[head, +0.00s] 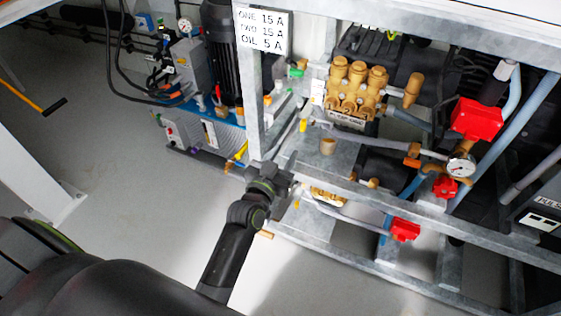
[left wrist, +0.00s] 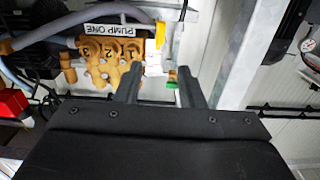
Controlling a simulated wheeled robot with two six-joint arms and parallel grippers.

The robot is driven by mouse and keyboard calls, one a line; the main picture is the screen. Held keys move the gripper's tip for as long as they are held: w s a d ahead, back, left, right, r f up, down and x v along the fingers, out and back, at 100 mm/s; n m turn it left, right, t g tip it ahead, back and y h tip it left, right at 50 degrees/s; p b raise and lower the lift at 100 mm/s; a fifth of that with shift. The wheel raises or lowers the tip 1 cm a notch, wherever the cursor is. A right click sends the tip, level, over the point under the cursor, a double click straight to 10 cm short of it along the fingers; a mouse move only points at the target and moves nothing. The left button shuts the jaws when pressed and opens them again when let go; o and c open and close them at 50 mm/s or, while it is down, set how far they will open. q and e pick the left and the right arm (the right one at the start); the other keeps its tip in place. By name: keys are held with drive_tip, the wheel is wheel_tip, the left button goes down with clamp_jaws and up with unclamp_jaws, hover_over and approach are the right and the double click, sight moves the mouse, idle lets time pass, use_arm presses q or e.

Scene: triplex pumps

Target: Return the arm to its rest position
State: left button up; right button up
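My left arm (head: 235,235) reaches from the lower left toward the metal pump frame. Its gripper (head: 288,184) is in front of the frame's near upright and lower rail, small and partly lost against the grey metal in the head view. In the left wrist view the two dark fingers of this gripper (left wrist: 159,86) stand apart with nothing between them. Beyond them is a brass pump (left wrist: 105,60) labelled PUMP ONE; it also shows in the head view (head: 355,88). I cannot tell whether the gripper touches the frame. My right gripper is not in view.
The frame's upright (head: 252,95) and lower rail (head: 400,209) are close to the left gripper. Red valve handles (head: 477,119) and a gauge (head: 460,165) are at the right. Another machine (head: 195,90) stands behind. Clear grey floor (head: 120,160) lies left of the arm.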

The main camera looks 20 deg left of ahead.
use_arm(q)
drive_tip(key=shift+s, duration=0.75)
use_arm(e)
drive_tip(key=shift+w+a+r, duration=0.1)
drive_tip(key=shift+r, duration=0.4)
